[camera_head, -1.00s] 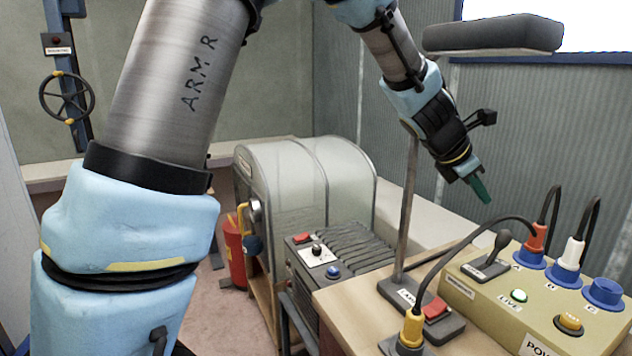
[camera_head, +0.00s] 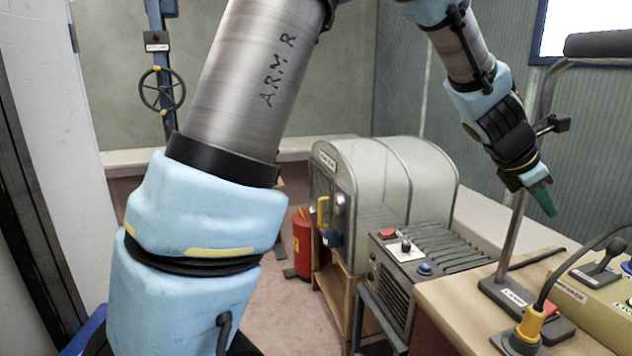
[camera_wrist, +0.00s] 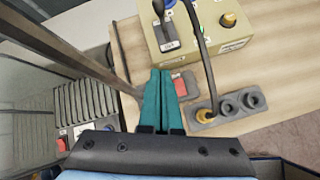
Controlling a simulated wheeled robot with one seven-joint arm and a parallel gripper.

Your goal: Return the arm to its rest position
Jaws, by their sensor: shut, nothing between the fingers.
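My gripper (camera_head: 543,198) hangs from my raised arm on the right of the head view, above the workbench. Its teal fingers point down and to the right, and they are shut with nothing between them. In the wrist view my gripper (camera_wrist: 162,92) shows its two fingers side by side over the bench top. The lamp post (camera_head: 513,240) stands close beside the fingers in the head view. I cannot tell the exact gap between them.
The wooden bench (camera_head: 452,304) carries a power box (camera_head: 598,292) and a yellow plug (camera_head: 527,325) with a black cable. A black ribbed unit (camera_head: 440,254), a clear-domed cabinet (camera_head: 385,185) and a red cylinder (camera_head: 302,243) stand left of it. Pink floor (camera_head: 300,325) shows between.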

